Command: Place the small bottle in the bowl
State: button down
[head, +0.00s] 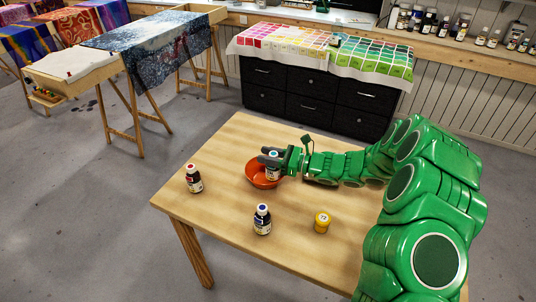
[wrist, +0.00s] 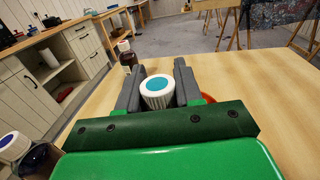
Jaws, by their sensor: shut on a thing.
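The small bottle (head: 272,173) is dark with a pale label and a white cap with a teal top. My gripper (head: 268,158) is shut on it near the cap and holds it upright. In the head view the bottle overlaps the inside of the orange bowl (head: 252,174); I cannot tell whether its base touches the bowl. In the wrist view the bottle's cap (wrist: 157,92) shows between the two grey fingers (wrist: 158,88), and its body is hidden. Only a sliver of the bowl (wrist: 209,98) shows right of the fingers.
A dark drawer cabinet (head: 310,95) stands behind the table.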

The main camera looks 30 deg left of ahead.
jog(key=c, duration=0.7)
grip_release()
jog(key=shift+c, duration=0.2)
jog(key=shift+r, duration=0.45)
jog(key=shift+w+d+r, duration=0.1)
jog(key=shift+d+r, duration=0.05)
jog(key=shift+d, duration=0.15)
jog(key=w+d, duration=0.1)
jog(key=d, duration=1)
jog(key=shift+w+d, duration=0.15)
jog(key=shift+w, duration=0.2)
jog(key=shift+s, duration=0.1)
